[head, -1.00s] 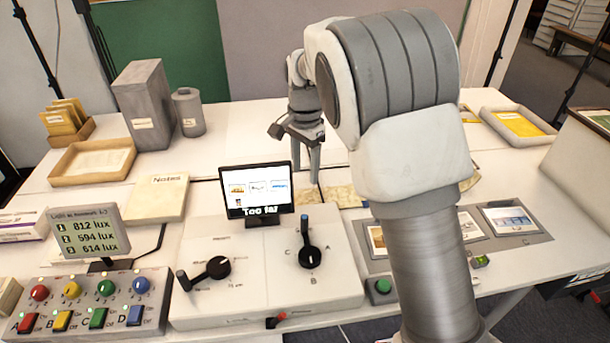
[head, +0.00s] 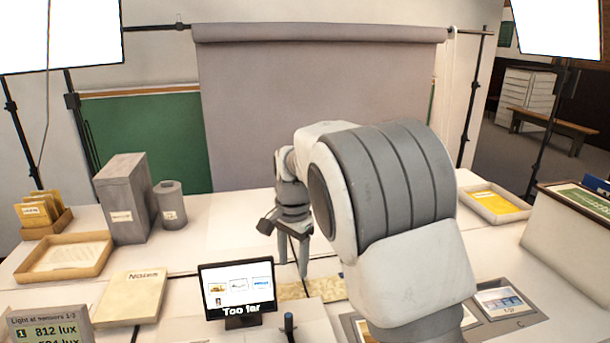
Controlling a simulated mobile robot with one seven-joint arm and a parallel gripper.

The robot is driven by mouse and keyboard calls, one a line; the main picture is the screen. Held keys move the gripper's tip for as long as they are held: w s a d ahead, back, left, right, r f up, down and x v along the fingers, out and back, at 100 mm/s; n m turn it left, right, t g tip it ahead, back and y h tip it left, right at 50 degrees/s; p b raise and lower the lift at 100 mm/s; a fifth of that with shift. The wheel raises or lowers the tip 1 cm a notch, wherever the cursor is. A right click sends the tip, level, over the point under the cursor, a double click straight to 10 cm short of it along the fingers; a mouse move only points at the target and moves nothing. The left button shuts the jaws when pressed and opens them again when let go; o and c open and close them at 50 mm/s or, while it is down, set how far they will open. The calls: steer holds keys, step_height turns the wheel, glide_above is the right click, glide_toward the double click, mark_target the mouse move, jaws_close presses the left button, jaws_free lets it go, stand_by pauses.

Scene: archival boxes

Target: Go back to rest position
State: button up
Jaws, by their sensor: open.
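My gripper (head: 292,262) hangs at the end of my arm near the middle of the table. Its fingers point down and stand apart, with nothing seen between them. It is behind and to the right of a small black screen (head: 238,318) that reads "Too far". A yellowish patterned strip (head: 318,288) lies on the table by the fingertips. I cannot tell whether the fingers touch it. My own arm hides part of the table to the right of the gripper.
A grey box (head: 125,205), a grey canister (head: 171,208), a wooden tray (head: 65,275) and a Notes booklet (head: 131,297) stand at left. A yellow-filled tray (head: 513,217) is at right. White table (head: 225,236) lies clear behind the gripper. Light stands flank the backdrop (head: 320,110).

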steer(key=s+d+r+n+t+y, duration=0.1)
steer(key=s+d+r+n+t, duration=0.25)
steer(key=s+d+r, duration=0.9)
steer(key=s+d+f+n+t+h, duration=0.1)
steer(key=s+d+n, duration=0.3)
steer(key=s, duration=1)
steer(key=shift+s+d+f+t, duration=0.2)
steer(key=shift+d+f+t, duration=0.1)
steer(key=shift+d+t, duration=0.2)
steer(key=shift+s+d+f+n, duration=0.15)
steer(key=shift+s+n, duration=0.1)
steer(key=shift+c, duration=0.6)
